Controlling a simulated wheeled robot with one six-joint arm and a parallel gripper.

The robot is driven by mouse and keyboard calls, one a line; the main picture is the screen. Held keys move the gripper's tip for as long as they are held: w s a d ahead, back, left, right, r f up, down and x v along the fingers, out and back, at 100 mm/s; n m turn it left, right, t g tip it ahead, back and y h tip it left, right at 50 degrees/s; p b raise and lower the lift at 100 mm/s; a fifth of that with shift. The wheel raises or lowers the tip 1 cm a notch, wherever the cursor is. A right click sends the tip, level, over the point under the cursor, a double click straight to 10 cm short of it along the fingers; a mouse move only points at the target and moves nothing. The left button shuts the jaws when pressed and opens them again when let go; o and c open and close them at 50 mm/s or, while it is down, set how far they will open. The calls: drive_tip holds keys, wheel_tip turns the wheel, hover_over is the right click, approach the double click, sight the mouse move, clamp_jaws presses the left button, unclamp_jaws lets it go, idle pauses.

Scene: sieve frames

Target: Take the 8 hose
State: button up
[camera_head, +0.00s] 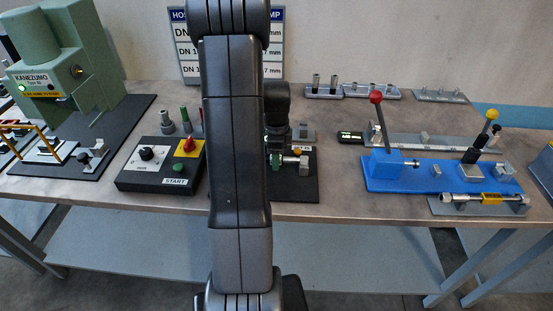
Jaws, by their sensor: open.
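No hose in view has a readable 8 on it. Small upright cylindrical pieces stand in a grey rack (324,94) at the back, with a second grey rack (371,93) beside it. A hose-like piece with metal ends and a yellow middle (491,198) lies across a grey holder at the right front. My gripper (277,147) is mostly hidden behind my upright arm, over a dark fixture plate (306,190). It is open. I cannot tell exactly how far it is from the fixture.
A green press (58,60) stands at the left. A control box (160,172) with a START label sits left of my arm. A blue fixture (400,178) with a red-knobbed lever (377,110) is at the right. My arm covers part of a wall sign (187,52).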

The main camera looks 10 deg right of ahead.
clamp_jaws()
drive_tip(key=shift+r, duration=0.1)
